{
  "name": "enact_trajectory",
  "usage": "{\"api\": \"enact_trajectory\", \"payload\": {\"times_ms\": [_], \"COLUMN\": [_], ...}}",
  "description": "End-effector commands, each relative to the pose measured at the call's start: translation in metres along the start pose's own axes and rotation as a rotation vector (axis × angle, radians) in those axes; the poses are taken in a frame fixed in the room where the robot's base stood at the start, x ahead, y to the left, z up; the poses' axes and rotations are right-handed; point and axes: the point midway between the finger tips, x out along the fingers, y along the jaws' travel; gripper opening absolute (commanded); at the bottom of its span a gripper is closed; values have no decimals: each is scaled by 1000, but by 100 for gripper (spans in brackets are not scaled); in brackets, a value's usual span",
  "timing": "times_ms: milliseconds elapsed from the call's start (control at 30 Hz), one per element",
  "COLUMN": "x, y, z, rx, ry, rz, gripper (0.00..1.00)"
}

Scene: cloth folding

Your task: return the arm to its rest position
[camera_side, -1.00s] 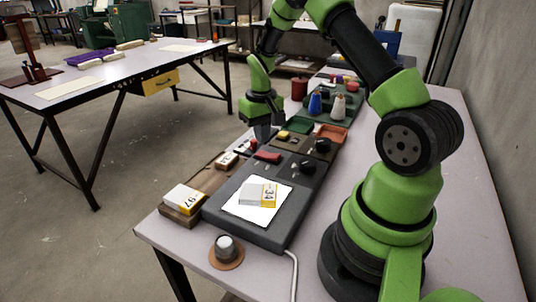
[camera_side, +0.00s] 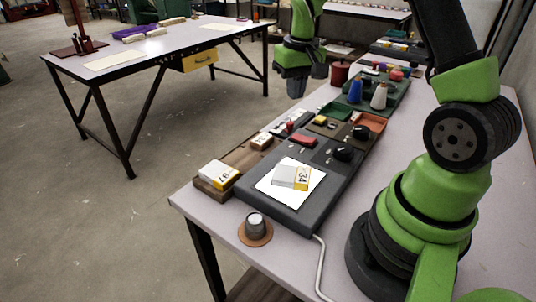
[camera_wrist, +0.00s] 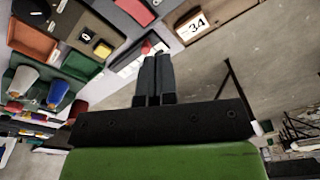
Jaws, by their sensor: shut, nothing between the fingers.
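My gripper (camera_side: 297,82) is raised in the air near the table's far left edge in the side view, its fingers pointing down. It is clear of the objects on the table. In the wrist view its two dark fingers (camera_wrist: 153,70) are together with nothing between them. My arm links rise out of the top of the side view, so part of the arm is hidden.
A box marked 97 (camera_side: 219,174) sits on a wooden board. Blue (camera_side: 355,91) and white (camera_side: 379,96) cones stand farther back. The table's right side is clear.

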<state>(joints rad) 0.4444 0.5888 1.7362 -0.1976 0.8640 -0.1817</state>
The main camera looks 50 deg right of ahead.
Motion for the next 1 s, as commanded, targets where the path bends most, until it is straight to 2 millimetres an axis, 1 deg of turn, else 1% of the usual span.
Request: {"api": "enact_trajectory", "payload": {"times_ms": [33, 100, 167, 200, 267, 300, 367, 400, 533, 600, 700, 833, 1000], "x": [-24, -51, -73, -86, -104, -115, -129, -137, -155, -159, -162, -162, -161], "y": [-12, -27, -38, -45, -54, -59, -65, -68, -74, -75, -74, -72, -72], "z": [7, 21, 36, 47, 64, 77, 97, 110, 154, 174, 196, 212, 217], "rx": [-14, -25, -35, -42, -52, -60, -70, -78, -103, -115, -129, -139, -140], "ry": [42, 90, 130, 156, 192, 217, 252, 274, 340, 368, 397, 417, 421], "rz": [-14, -40, -63, -81, -109, -130, -163, -186, -265, -306, -354, -392, -405], "gripper": [0, 0, 0, 0, 0, 0, 0, 0, 0, 0, 0, 0, 0]}}
